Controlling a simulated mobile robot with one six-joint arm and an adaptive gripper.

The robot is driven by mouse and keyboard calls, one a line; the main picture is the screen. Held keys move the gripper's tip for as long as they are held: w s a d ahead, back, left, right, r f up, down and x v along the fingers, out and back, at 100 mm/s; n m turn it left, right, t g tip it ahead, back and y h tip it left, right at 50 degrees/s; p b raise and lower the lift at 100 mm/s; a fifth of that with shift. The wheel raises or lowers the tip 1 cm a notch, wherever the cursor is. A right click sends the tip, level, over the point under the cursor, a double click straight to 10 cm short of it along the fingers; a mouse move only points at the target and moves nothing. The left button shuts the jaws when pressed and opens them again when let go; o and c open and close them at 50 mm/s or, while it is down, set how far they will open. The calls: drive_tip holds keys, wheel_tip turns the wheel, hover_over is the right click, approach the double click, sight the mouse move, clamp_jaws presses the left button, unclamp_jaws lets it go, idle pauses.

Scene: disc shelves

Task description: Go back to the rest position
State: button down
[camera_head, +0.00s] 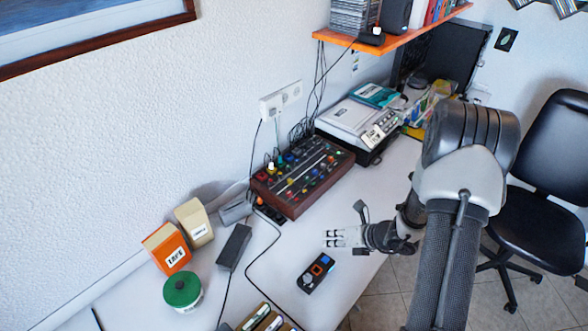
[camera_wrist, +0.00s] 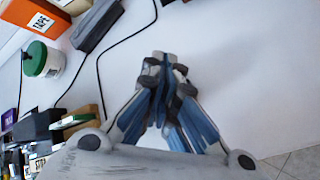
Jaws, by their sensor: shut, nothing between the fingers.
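My gripper (camera_head: 333,238) is above the white desk (camera_head: 345,205), over a bare part of its surface near the front edge. Its fingers point left in the head view. In the wrist view my gripper (camera_wrist: 163,62) has its fingertips together with nothing between them. A small black device with orange and blue marks (camera_head: 316,272) lies on the desk just in front of and left of the gripper, apart from it.
A mixer (camera_head: 303,177) and a printer (camera_head: 358,125) stand along the wall. An orange box (camera_head: 167,248), a beige box (camera_head: 194,223), a green-lidded tub (camera_head: 182,290) and a black power brick (camera_head: 234,246) are at left. An orange shelf (camera_head: 400,35) overhangs the back. A black chair (camera_head: 545,210) is at right.

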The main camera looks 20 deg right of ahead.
drive_tip(key=s+a+r+n+g+y, duration=0.1)
drive_tip(key=s+a+r+n+g, duration=0.15)
drive_tip(key=a+r+n, duration=0.6)
drive_tip(key=s+a+r+n+g, duration=0.1)
drive_tip(key=s+a+r+n, duration=0.35)
drive_tip(key=r+n, duration=0.6)
drive_tip(key=s+d+r+n+h, duration=0.1)
drive_tip(key=s+r+n+h, duration=0.2)
drive_tip(key=s+r+n, duration=0.3)
drive_tip(key=s+d+r+n+h, duration=0.1)
drive_tip(key=s+r+n+h, duration=0.2)
drive_tip(key=s+r+n, duration=0.3)
drive_tip(key=s+n+t, duration=0.1)
drive_tip(key=s+n, duration=0.3)
drive_tip(key=n, duration=0.2)
drive_tip(key=shift+s+d+r+h, duration=0.2)
drive_tip(key=shift+s+d+h, duration=0.05)
drive_tip(key=shift+d+h, duration=0.15)
